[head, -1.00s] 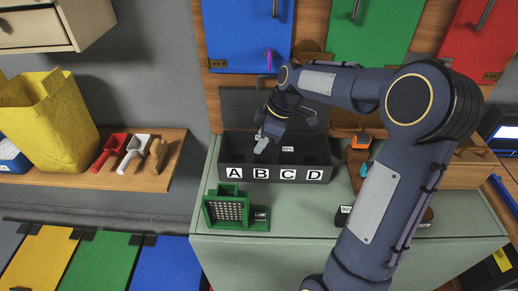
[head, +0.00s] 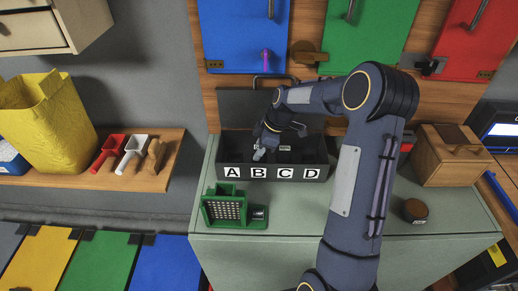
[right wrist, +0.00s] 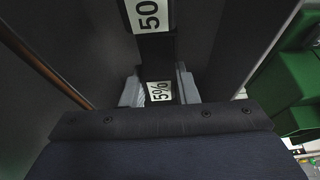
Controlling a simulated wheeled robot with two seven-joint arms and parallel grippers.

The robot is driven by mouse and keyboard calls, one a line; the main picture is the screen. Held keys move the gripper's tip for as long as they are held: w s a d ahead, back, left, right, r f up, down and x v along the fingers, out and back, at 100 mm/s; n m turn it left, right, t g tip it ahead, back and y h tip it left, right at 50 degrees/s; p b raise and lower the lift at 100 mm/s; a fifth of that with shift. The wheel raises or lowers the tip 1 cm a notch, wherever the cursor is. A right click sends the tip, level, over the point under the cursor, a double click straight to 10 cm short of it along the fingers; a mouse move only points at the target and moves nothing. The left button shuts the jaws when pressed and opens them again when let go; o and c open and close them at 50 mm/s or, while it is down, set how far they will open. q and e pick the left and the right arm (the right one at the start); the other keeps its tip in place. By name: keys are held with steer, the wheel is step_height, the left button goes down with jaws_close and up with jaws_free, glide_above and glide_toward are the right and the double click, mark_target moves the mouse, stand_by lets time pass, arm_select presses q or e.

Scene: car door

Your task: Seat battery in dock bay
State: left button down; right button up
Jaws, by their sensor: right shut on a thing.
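The dark dock (head: 269,172) stands on the green-grey cabinet, with front labels A, B, C and D. My right gripper (head: 260,153) is at the dock, pointing down behind letter B. In the right wrist view its fingers (right wrist: 159,88) are shut on a dark battery with a white label reading 5% (right wrist: 160,93). The arm hides most of this battery in the head view, and I cannot tell how deep it sits. Another battery with a label starting 50 (right wrist: 148,16) is close by; a small label also shows behind letter C (head: 285,148). My left gripper is not in view.
A green holder with a grid (head: 225,210) stands at the cabinet's front left. A wooden box (head: 450,155) and a round brown-topped item (head: 415,210) are on the right. My right arm crosses the cabinet top and hides part of it.

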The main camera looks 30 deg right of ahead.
steer(key=shift+f, duration=0.15)
steer(key=o, duration=1)
steer(key=shift+o, duration=0.2)
